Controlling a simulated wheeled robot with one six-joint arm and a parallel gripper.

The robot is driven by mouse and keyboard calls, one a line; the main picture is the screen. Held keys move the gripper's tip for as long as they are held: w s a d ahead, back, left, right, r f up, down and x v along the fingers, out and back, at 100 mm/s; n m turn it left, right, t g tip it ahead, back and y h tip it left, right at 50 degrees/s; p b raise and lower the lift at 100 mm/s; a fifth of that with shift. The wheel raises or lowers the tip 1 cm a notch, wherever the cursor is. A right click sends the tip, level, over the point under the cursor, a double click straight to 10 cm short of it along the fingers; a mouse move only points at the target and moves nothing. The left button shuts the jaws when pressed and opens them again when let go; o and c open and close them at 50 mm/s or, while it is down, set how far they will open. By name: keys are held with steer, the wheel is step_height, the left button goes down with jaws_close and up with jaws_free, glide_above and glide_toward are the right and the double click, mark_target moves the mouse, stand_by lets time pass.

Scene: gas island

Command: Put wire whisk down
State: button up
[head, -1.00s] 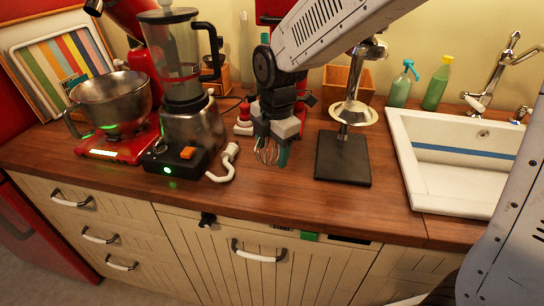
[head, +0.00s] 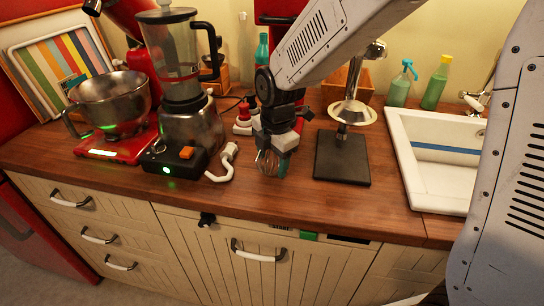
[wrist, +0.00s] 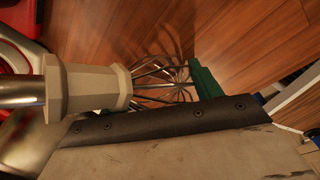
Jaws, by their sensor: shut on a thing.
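The wire whisk (head: 265,162) is in my gripper (head: 278,150), over the wooden counter (head: 240,197) between the blender and the black-based stand. In the head view its wire loops point down, close to the counter top. In the wrist view the whisk's wires (wrist: 165,77) fan out beside a green fingertip (wrist: 206,80), with their shadow on the wood behind. My gripper is shut on the whisk. I cannot tell whether the wires touch the counter.
The blender (head: 190,125) and a black box with an orange switch (head: 175,160) stand to the left. A black-based juicer stand (head: 342,160) is close on the right, with the white sink (head: 430,175) beyond. The counter's front strip is clear.

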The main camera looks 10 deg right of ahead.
steer(key=o, duration=1.1)
steer(key=shift+o, duration=0.2)
steer(key=r, duration=0.4)
steer(key=s+r, duration=0.1)
steer(key=r, duration=0.7)
steer(key=shift+s+d+r, duration=0.15)
steer(key=shift+d+r, duration=0.2)
steer(key=s+d+m, duration=0.8)
steer(key=s+m, duration=0.4)
steer(key=s+d+m, duration=0.7)
steer(key=s+m, duration=0.5)
steer(key=shift+s+d+r+h, duration=0.3)
steer(key=shift+s+d+r, duration=0.05)
steer(key=shift+r, duration=0.1)
